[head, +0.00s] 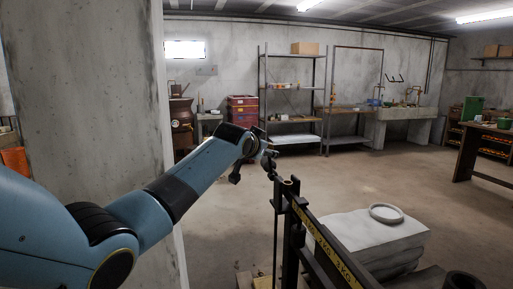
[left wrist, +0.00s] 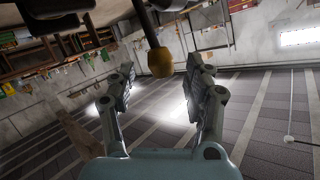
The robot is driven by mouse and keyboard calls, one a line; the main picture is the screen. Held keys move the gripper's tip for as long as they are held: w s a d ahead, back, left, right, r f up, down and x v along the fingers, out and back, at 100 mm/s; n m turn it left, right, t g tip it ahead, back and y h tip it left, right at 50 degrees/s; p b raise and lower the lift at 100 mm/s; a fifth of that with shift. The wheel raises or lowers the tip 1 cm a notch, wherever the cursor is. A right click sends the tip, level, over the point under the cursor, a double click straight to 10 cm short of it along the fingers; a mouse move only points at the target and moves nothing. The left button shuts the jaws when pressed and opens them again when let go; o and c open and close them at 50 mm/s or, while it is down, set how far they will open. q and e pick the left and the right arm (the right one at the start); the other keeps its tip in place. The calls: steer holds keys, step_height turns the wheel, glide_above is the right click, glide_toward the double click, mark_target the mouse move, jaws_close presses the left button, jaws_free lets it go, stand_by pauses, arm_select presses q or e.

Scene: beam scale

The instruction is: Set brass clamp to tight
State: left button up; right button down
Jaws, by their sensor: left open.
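The beam scale (head: 320,235) stands in the lower middle of the head view, its dark beam carrying a yellow marked strip. A small brass-coloured piece (head: 288,183) is at the beam's far end; I cannot tell for sure if it is the clamp. In the left wrist view a brass knob (left wrist: 160,64) on a dark rod appears between the fingertips, with gaps on both sides. My left gripper (head: 267,160) is at the beam's far end, its fingers open and empty in the left wrist view (left wrist: 161,72). The clamp's setting cannot be read. My right gripper is out of view.
A pale block or sack stack (head: 375,237) with a grey ring (head: 386,213) on it stands right of the beam. A concrete pillar (head: 95,90) is at left. Metal shelves (head: 292,100) and a workbench (head: 480,130) are farther back. The middle floor is clear.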

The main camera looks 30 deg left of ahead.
arm_select(q)
steer(key=v, duration=0.7)
steer(key=shift+s, duration=0.35)
steer(key=shift+d, duration=0.1)
